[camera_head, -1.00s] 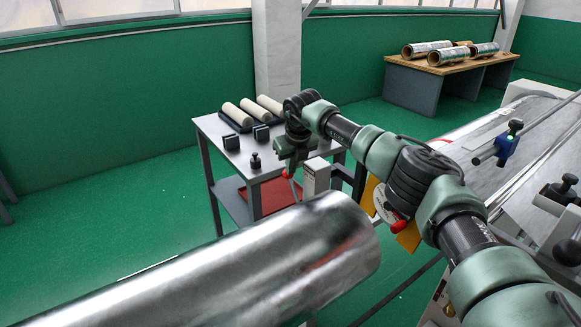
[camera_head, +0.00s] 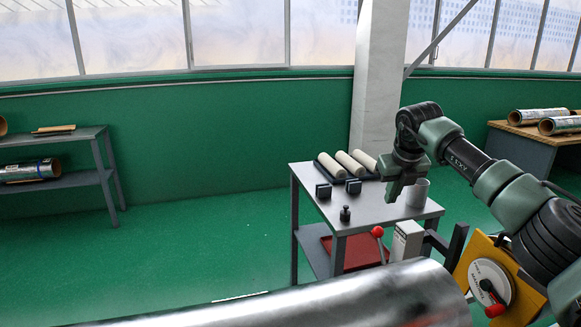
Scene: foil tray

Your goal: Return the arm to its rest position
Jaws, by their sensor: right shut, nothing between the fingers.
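My right arm comes in from the lower right, with a grey-green and black finish. Its right gripper (camera_head: 393,198) points down in front of the right part of the small grey table (camera_head: 320,172). Its fingers are close together and hold nothing visible. I cannot tell its exact height over the table. My left gripper is out of view.
A large shiny silver cylinder (camera_head: 330,300) crosses the bottom. The grey table bears cream rollers (camera_head: 347,163), dark blocks (camera_head: 323,191) and a small black weight (camera_head: 345,214). Foil rolls lie on a shelf (camera_head: 60,180) at left and a desk (camera_head: 522,135) at right.

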